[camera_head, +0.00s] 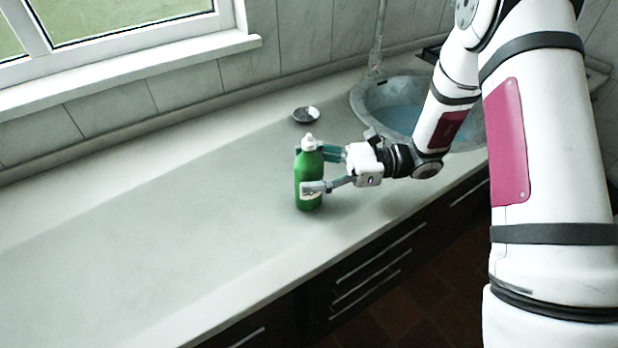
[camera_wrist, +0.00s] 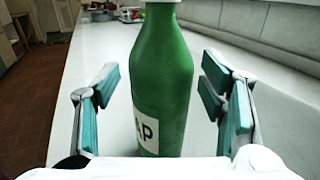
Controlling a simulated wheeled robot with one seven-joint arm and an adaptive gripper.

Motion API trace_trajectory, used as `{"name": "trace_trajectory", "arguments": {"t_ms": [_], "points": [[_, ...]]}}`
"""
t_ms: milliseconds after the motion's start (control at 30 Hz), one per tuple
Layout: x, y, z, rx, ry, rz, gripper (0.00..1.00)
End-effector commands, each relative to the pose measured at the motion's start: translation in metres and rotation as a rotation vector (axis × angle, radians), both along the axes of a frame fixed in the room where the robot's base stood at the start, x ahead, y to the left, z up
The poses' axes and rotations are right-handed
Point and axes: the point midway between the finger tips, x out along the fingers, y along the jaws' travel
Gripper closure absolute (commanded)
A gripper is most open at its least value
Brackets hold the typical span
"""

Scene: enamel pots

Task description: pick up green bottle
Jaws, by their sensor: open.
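The green bottle (camera_head: 309,175) stands upright on the pale counter in the head view. It has a white cap and a white label with dark letters. My gripper (camera_head: 314,169) reaches it from the right, with one finger on its far side and one in front of its near side. In the wrist view the bottle (camera_wrist: 162,75) stands between the two teal-padded fingers of my gripper (camera_wrist: 162,100). The gripper is open, and a gap shows on each side of the bottle. The bottle's base is hidden by the gripper body in the wrist view.
A small dark dish (camera_head: 306,115) lies on the counter behind the bottle. A round sink (camera_head: 362,100) is set into the counter at the back right. The counter (camera_head: 150,230) left of the bottle is clear. Its front edge drops to dark drawers (camera_head: 375,275).

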Motion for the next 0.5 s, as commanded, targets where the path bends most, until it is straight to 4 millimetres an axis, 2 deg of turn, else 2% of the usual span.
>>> {"name": "trace_trajectory", "arguments": {"t_ms": [233, 267, 500], "points": [[-0.0003, 0.0025, -0.0004, -0.001, 0.000, -0.001, 0.36], [-0.0003, 0.0025, -0.0004, -0.001, 0.000, -0.001, 0.38], [-0.0003, 0.0023, -0.0003, -0.001, 0.000, 0.000, 0.92]]}}
